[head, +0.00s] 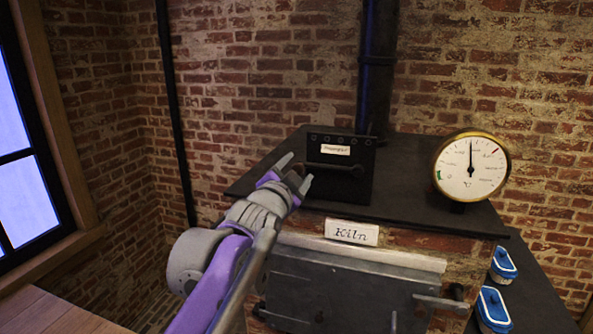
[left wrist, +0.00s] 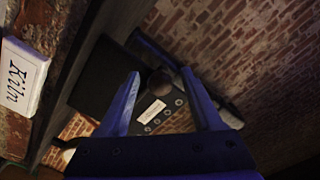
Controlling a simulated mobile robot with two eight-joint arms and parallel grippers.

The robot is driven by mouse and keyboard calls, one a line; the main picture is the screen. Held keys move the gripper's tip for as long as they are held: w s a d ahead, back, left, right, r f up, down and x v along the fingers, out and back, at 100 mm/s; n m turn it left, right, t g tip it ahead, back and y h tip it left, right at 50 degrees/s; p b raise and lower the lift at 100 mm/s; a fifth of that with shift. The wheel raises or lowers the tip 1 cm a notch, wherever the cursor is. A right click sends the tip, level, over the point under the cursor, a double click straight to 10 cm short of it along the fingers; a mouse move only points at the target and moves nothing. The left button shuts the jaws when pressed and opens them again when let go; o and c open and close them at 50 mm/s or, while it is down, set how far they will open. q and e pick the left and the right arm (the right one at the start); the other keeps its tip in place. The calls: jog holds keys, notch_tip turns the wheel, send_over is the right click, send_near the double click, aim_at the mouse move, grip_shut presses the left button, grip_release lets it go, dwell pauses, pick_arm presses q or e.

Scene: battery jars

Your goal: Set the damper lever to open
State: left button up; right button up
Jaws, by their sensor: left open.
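The damper is a dark upright plate (head: 345,190) with a small white label (head: 336,150), standing on the kiln top at the foot of the black flue pipe. Its dark lever (head: 335,166) lies nearly level across the plate, with its knobbed end at the left. My left gripper (head: 296,171) is open at that left end. In the left wrist view the round dark knob (left wrist: 160,83) shows between the two spread fingers, with a gap on both sides. I cannot tell whether a finger touches it. The label's words are too small to read surely. My right gripper is not in view.
The kiln (head: 352,232) has a name plate and a grey front door (head: 340,285) below. A round dial gauge (head: 471,170) stands on the kiln top at the right. A window is at the left.

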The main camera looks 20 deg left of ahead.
pick_arm(q)
jog(key=shift+c, duration=0.2)
grip_shut()
dwell(1.1)
